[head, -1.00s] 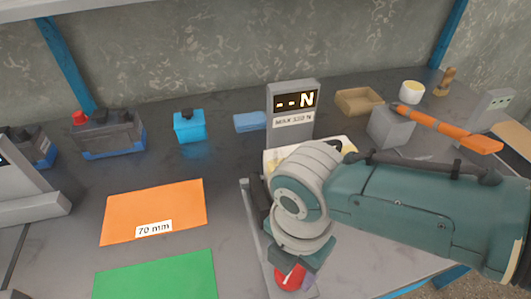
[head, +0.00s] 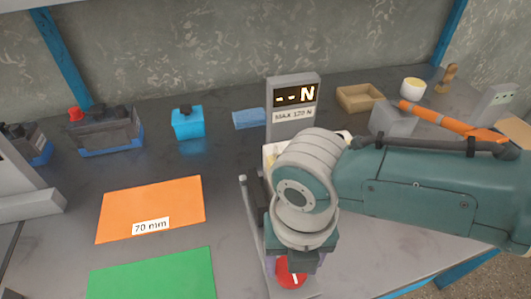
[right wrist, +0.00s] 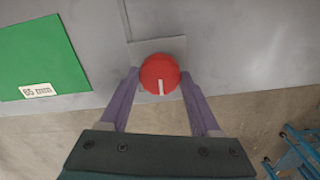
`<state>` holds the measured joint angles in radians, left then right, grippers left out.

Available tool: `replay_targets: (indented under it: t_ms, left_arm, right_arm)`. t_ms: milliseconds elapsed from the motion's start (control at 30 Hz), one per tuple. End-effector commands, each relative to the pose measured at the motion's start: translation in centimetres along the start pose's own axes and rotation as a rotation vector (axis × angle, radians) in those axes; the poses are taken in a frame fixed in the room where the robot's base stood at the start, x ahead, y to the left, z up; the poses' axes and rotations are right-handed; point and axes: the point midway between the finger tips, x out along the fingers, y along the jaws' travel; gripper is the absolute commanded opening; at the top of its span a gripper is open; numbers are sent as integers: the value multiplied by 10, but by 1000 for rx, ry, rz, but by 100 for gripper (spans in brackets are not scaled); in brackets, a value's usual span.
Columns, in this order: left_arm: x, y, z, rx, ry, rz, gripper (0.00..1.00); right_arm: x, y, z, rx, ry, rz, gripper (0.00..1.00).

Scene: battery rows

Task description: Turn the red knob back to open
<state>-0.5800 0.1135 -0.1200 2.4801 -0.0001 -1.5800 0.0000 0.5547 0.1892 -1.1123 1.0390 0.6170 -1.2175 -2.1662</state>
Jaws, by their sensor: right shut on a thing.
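The red knob (head: 291,275) sits on a grey plate at the front edge of the bench, below my right arm in the head view. In the right wrist view the red knob (right wrist: 159,73) is round, with a white line pointing down toward my gripper. My right gripper (right wrist: 160,84) has its purple fingers on both sides of the knob and is shut on it. In the head view the right gripper (head: 290,264) partly covers the knob. My left gripper is not in view.
A display (head: 296,95) reading "--N" stands behind my right arm. An orange mat (head: 150,205) and a green mat (head: 155,275) lie left of the knob. Batteries (head: 107,130) and a cyan box (head: 188,124) stand at the back. An orange-handled tool (head: 437,119) lies at the right.

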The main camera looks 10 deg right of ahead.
Motion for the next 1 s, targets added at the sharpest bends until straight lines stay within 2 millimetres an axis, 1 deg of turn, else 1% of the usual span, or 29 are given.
replay_targets:
  t_ms: [200, 600, 633, 867, 900, 1000]
  left_arm:
    - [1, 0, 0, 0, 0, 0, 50]
    - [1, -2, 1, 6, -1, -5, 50]
    - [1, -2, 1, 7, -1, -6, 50]
    - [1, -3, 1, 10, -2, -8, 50]
    - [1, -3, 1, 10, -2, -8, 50]
    - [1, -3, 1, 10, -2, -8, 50]
  right_arm:
    - [-1, 1, 0, -39, 1, 1, 8]
    - [-1, 1, 0, -46, 0, 1, 8]
    - [-1, 1, 0, -46, 0, 1, 66]
    - [0, 0, 0, -44, 0, 1, 92]
    - [0, 0, 0, -44, 0, 1, 94]
    - [0, 0, 0, -43, 0, 0, 94]
